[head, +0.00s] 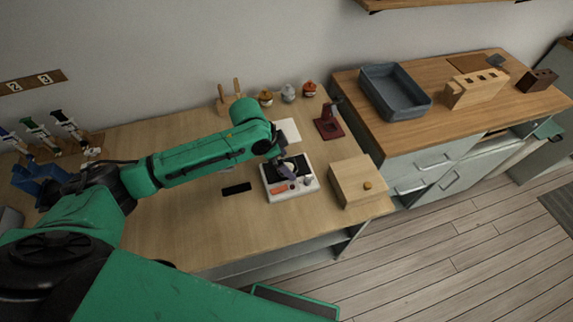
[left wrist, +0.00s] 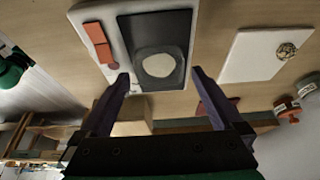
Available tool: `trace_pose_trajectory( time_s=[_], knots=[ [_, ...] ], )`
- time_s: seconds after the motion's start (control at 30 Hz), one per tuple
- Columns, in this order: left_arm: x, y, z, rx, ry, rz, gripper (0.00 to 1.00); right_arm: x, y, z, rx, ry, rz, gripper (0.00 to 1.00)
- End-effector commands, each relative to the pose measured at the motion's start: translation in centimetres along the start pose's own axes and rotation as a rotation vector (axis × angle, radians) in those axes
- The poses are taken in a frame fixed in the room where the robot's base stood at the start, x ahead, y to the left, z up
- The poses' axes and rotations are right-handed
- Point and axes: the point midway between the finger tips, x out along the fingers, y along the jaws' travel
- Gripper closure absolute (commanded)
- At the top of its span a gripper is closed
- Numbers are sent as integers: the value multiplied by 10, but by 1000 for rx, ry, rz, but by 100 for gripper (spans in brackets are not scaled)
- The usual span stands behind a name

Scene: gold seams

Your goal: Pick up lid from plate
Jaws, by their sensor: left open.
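A white device (left wrist: 100,30) with a dark square plate (left wrist: 155,22) on top lies before my left gripper; it also shows in the head view (head: 308,188). On the plate sits a rounded grey piece with a pale round middle, which looks like the lid (left wrist: 158,65). My left gripper (left wrist: 158,76) is open and empty, its two purple fingers apart on either side of the lid in the picture. In the head view the left gripper (head: 287,169) is over the device and hides the lid. Contact cannot be told. My right gripper is not in view.
A wooden box with a knob (head: 352,178) stands right of the device, and a dark red stand (head: 328,122) behind it. A black flat object (head: 236,189) lies to the left. A white square (left wrist: 262,58) bears a brass-coloured piece. Small jars (head: 288,93) stand at the back.

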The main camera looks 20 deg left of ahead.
Motion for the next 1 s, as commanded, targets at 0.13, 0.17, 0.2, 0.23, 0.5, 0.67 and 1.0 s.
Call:
trace_pose_trajectory(
  time_s=[0.13,0.17,0.2,0.23,0.5,0.67,1.0],
  knots=[
    [5,0,0,1,1,0,0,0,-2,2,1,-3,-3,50],
    [5,0,0,1,1,0,0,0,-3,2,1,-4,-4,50],
    [5,0,0,1,1,0,0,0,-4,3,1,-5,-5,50],
    [5,0,0,1,1,0,4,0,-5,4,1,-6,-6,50],
    [4,0,0,1,1,-1,86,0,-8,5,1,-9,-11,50],
    [4,0,0,1,1,-1,86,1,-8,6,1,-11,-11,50],
    [-35,-1,-17,2,5,-4,86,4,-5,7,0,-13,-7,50]
  ],
)
